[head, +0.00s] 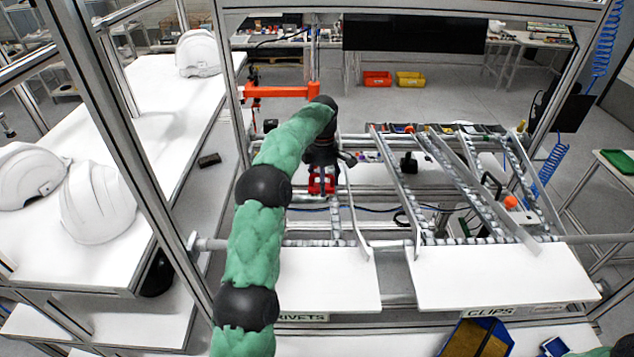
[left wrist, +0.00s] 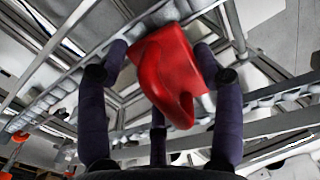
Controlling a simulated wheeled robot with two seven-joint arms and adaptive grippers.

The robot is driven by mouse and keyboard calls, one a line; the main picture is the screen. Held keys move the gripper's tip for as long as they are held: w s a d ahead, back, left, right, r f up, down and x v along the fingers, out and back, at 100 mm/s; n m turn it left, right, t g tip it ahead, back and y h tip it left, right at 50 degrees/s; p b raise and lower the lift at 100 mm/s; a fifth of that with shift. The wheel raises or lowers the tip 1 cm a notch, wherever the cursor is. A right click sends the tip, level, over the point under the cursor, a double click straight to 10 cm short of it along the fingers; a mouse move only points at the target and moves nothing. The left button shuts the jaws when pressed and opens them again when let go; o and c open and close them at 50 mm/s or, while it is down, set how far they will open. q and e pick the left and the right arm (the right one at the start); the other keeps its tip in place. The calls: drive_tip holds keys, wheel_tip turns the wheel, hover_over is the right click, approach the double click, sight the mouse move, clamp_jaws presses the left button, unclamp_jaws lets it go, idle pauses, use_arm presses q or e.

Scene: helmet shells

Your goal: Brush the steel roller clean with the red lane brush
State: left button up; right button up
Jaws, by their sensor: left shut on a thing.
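The red lane brush (left wrist: 170,72) is between the fingers of my left gripper (left wrist: 160,80) in the left wrist view. In the head view, my left gripper (head: 325,168) points down over the left part of the rack, shut on the red brush (head: 320,184). Steel rollers (head: 336,217) run in a lane just below the brush. Roller rails also show behind the brush in the left wrist view (left wrist: 62,85). I cannot tell whether the brush touches a roller, or which one is the steel roller to clean. My right gripper is not in view.
Slanted lane rails (head: 400,185) stand right of my arm. White panels (head: 500,277) labelled RIVETS and CLIPS form the rack's front. A frame post (head: 130,150) stands left of my arm. White helmet shells (head: 97,203) lie on the left table.

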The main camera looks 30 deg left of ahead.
use_arm(q)
drive_tip(key=shift+w+d+r, duration=0.15)
drive_tip(key=shift+w, duration=0.1)
drive_tip(key=shift+w+r, duration=0.15)
drive_tip(key=shift+r, duration=0.15)
drive_tip(key=shift+c, duration=0.4)
drive_tip(key=shift+a+r, duration=0.75)
drive_tip(key=shift+r, duration=0.3)
drive_tip(key=r, duration=0.2)
drive_tip(key=shift+w+a+r, duration=0.15)
drive_tip(key=shift+w+r, duration=0.2)
drive_tip(key=shift+r, duration=0.05)
